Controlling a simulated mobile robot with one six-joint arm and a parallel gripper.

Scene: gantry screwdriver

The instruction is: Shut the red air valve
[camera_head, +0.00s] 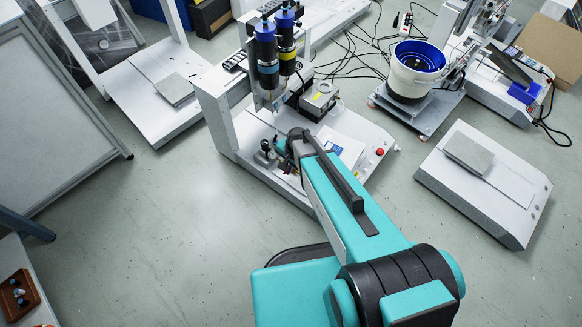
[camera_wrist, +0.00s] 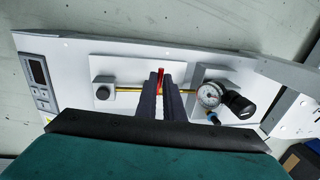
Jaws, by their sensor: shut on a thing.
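The red air valve (camera_wrist: 161,80) shows as a thin red lever between the dark fingers of my gripper (camera_wrist: 161,86) in the wrist view. My gripper is shut on the lever, with a finger on each side. The lever stands over a thin yellow pipe (camera_wrist: 130,89) that runs sideways across a white plate. Most of the valve body is hidden by my fingers. In the head view my arm reaches down to the white gantry machine (camera_head: 220,125). There the valve and fingertips are too small and covered to make out.
A round pressure gauge (camera_wrist: 209,95) and a black knob (camera_wrist: 237,103) sit close right of my fingers. A grey block (camera_wrist: 103,89) stands left. Two blue-topped screwdrivers (camera_head: 266,50) hang over the machine near my arm. The floor (camera_head: 180,205) left of my arm is clear.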

